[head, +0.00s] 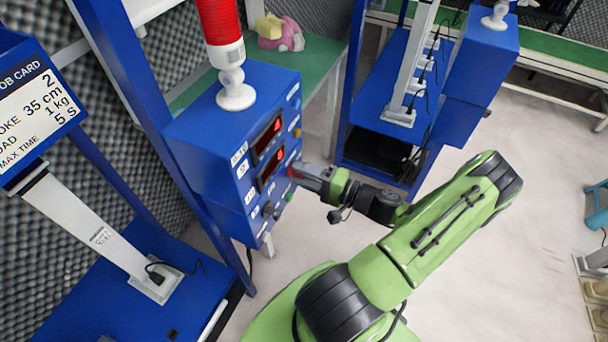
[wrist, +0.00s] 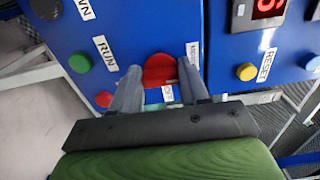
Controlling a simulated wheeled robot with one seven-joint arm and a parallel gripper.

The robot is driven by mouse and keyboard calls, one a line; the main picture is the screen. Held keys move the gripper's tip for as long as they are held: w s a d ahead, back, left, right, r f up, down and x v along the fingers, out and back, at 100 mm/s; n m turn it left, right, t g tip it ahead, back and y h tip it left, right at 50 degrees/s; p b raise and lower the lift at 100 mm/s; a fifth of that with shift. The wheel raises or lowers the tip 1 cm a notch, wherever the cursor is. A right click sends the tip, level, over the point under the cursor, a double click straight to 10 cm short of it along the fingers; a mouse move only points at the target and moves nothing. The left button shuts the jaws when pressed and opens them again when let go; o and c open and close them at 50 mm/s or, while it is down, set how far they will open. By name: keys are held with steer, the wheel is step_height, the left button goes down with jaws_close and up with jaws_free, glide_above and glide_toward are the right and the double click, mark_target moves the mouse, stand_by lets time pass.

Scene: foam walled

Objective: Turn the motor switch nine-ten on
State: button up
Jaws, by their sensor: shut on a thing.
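The blue control box (head: 230,120) carries two red digital displays and several buttons. In the wrist view, a red switch knob (wrist: 160,70) sits on its blue face, with an OFF label (wrist: 167,94) beside it and a partly hidden label, perhaps MOTOR, to its right. My gripper (wrist: 158,88) is shut on the red knob, one grey finger on each side. In the head view, my gripper (head: 296,170) reaches the box's front face from the right and hides most of the knob. I cannot read which motor number belongs to it.
Near the knob are a green button (wrist: 79,63) labelled RUN, a red button (wrist: 103,99) and a yellow button (wrist: 246,71) by a RESET label. A red-topped beacon (head: 220,30) stands on the box. Another blue station (head: 400,75) stands behind.

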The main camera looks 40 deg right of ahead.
steer(key=shift+f, duration=0.1)
stand_by(0.5)
steer(key=o, duration=1.1)
steer(key=shift+c, duration=0.2)
steer(key=shift+s, duration=0.1)
steer(key=p+v, duration=0.1)
steer(key=v, duration=1.4)
steer(key=shift+s, duration=0.3)
steer(key=shift+d, duration=0.1)
